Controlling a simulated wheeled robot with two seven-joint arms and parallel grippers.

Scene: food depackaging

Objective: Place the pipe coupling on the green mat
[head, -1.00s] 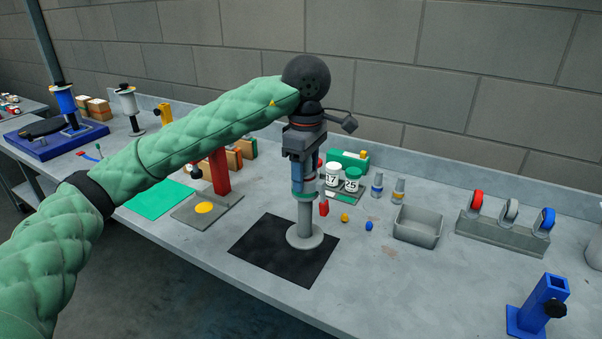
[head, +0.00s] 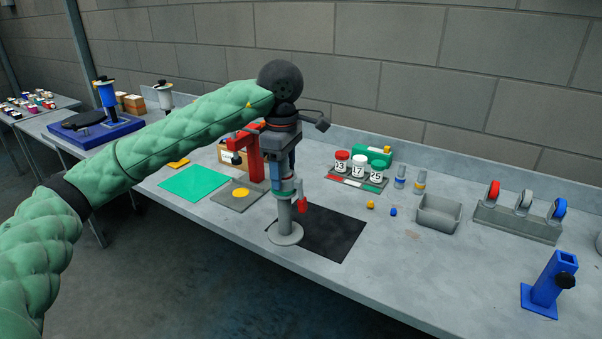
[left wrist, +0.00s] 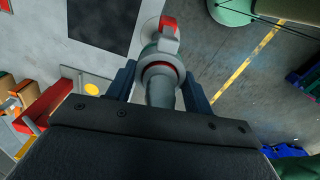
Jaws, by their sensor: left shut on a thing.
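The pipe coupling, a grey upright pipe with a round base flange (head: 285,233) and a red lever (head: 303,206), is held in my left gripper (head: 285,182). The gripper points down and its blue fingers are shut around the pipe's upper part. In the left wrist view the coupling (left wrist: 162,92) sits between both fingers, its flange near the table's front edge. In the head view the flange overlaps the left edge of the black mat; I cannot tell if it touches anything. The green mat (head: 196,183) lies flat and bare, left of the gripper. My right gripper is out of view.
Between the green mat and the coupling are a grey plate with a yellow disc (head: 241,194) and a red stand (head: 246,150). The black mat (head: 335,238) is empty. Jars (head: 358,168), a grey bin (head: 438,213) and a blue stand (head: 548,285) are at right.

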